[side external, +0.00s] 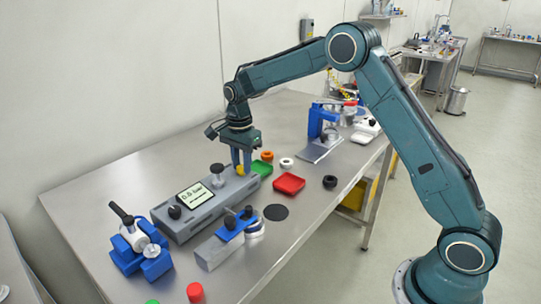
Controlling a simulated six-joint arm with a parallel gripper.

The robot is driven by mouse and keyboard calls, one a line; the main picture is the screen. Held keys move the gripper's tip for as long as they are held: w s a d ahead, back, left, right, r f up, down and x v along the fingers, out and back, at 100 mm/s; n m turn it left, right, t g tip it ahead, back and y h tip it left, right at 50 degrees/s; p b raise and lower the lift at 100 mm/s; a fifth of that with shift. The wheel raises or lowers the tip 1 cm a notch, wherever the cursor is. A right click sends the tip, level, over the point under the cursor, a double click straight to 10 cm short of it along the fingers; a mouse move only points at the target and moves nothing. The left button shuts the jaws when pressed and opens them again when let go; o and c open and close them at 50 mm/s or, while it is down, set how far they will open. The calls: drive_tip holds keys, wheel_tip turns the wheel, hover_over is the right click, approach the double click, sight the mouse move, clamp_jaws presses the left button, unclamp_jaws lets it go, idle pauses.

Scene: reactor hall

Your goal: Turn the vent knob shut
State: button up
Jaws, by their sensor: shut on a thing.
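A blue clamp fixture (237,225) stands in front, a blue device (135,245) at near left, and a blue press (320,125) behind.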

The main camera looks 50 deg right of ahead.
drive_tip(key=n, duration=0.7)
drive_tip(key=shift+n, duration=0.3)
drive_tip(key=n, duration=0.3)
drive_tip(key=shift+n, duration=0.3)
drive_tip(key=n, duration=0.3)
drive_tip(key=shift+n, duration=0.3)
drive_tip(key=n, duration=0.6)
drive_tip(key=shift+r, duration=0.1)
drive_tip(key=n, duration=0.5)
drive_tip(key=shift+a+n, duration=0.1)
drive_tip(key=shift+n, duration=0.3)
